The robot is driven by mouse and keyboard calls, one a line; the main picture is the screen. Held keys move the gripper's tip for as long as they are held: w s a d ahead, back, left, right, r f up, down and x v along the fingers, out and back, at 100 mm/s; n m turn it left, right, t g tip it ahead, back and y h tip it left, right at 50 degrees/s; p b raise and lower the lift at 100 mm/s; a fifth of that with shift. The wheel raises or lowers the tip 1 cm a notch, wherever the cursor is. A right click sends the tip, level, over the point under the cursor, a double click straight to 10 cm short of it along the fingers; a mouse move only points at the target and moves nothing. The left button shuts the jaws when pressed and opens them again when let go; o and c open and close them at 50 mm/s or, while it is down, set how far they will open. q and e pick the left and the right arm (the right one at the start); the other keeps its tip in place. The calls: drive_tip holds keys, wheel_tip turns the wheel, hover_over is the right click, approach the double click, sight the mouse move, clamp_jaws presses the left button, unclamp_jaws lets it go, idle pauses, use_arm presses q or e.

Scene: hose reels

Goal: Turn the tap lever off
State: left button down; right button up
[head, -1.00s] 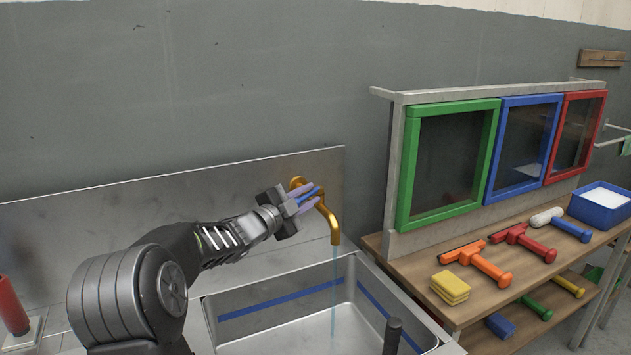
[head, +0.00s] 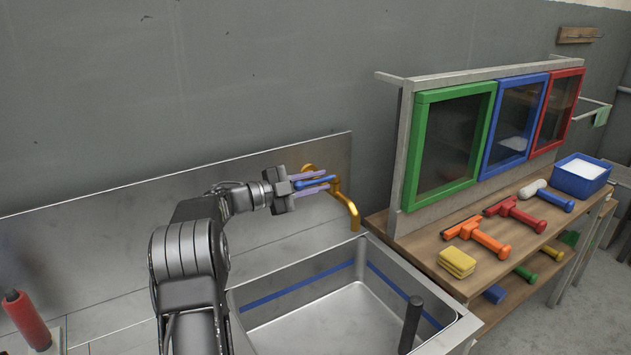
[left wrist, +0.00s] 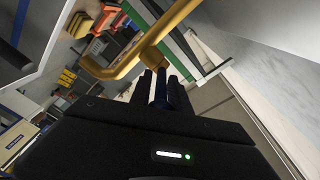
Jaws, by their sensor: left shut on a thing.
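A brass tap (head: 345,200) stands out from the metal back panel above the sink. Its spout bends down over the basin, and no water stream shows below it. A blue tap lever (head: 316,183) points left from the tap. My left gripper (head: 318,184) is shut on the lever, with its two purple fingers on either side of it. In the left wrist view the brass tap (left wrist: 150,52) shows beyond the fingers, and the dark lever (left wrist: 160,90) lies between them. My right gripper is not in view.
A metal sink (head: 330,306) with a blue stripe lies below the tap. A dark post (head: 411,325) stands at its front rim. To the right, a wooden bench (head: 425,236) holds squeegees, a yellow sponge stack (head: 457,262) and a blue tub (head: 582,178) beneath framed panes.

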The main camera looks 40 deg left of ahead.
use_arm(q)
drive_tip(key=shift+a+r, duration=0.1)
drive_tip(key=shift+r, duration=0.05)
drive_tip(key=c, duration=1.4)
unclamp_jaws()
drive_tip(key=shift+c, duration=0.2)
drive_tip(key=b+v, duration=0.2)
drive_tip(key=v, duration=0.5)
drive_tip(key=shift+s+a, duration=0.2)
drive_tip(key=shift+s, duration=0.1)
